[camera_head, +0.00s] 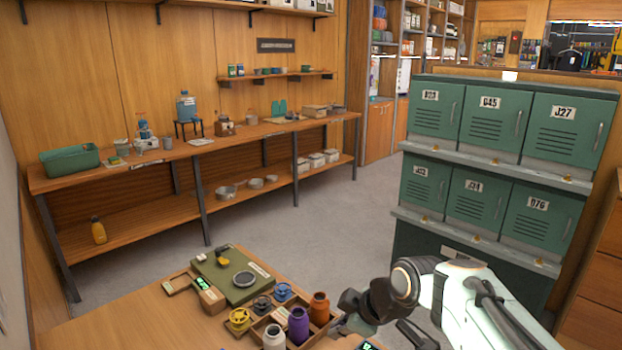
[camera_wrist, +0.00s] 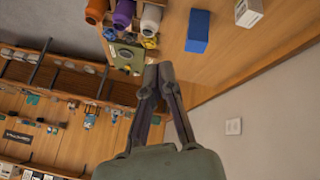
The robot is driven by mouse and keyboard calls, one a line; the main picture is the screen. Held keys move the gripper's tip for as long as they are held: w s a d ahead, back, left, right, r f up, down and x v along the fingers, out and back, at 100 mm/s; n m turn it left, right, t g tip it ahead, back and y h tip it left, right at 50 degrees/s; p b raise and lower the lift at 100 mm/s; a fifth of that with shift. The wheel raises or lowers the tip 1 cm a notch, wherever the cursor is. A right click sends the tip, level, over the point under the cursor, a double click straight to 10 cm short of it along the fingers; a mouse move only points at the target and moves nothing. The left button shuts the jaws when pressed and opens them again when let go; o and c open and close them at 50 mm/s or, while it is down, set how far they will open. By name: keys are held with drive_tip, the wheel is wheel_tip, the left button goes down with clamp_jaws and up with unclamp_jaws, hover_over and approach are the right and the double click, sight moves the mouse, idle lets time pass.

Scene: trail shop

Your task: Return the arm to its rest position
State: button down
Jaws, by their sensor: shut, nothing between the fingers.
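My gripper (camera_wrist: 158,74) shows in the wrist view with its two dark fingers together at the tips and nothing between them. It is in the air, and its tips appear in front of the table edge and the green mat (camera_wrist: 122,57). In the head view my arm reaches in from the lower right, over the right side of the wooden table (camera_head: 130,318). There the gripper's fingertips cannot be clearly made out. A wooden tray (camera_head: 262,328) of bottles and spools stands beside the arm, including a purple bottle (camera_head: 298,325) and an orange-brown bottle (camera_head: 319,308).
A blue block (camera_wrist: 197,31) and a white box (camera_wrist: 249,12) stand on the table in the wrist view. Green lockers (camera_head: 481,202) rise behind my arm at right. A long wooden shelf bench (camera_head: 240,137) lines the back wall. Grey floor (camera_head: 300,225) between is clear.

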drive_tip(key=s+d+f+m+g+h, duration=0.1)
drive_tip(key=s+m, duration=0.5)
drive_tip(key=s, duration=0.6)
drive_tip(key=s+d+f+m+g+h, duration=0.2)
drive_tip(key=s+m, duration=0.5)
drive_tip(key=s, duration=0.6)
wheel_tip(320, 180, down, 4)
drive_tip(key=d+g, duration=0.1)
drive_tip(key=g, duration=0.1)
drive_tip(key=shift+r+g, duration=0.25)
drive_tip(key=shift+g, duration=0.05)
idle(0.5)
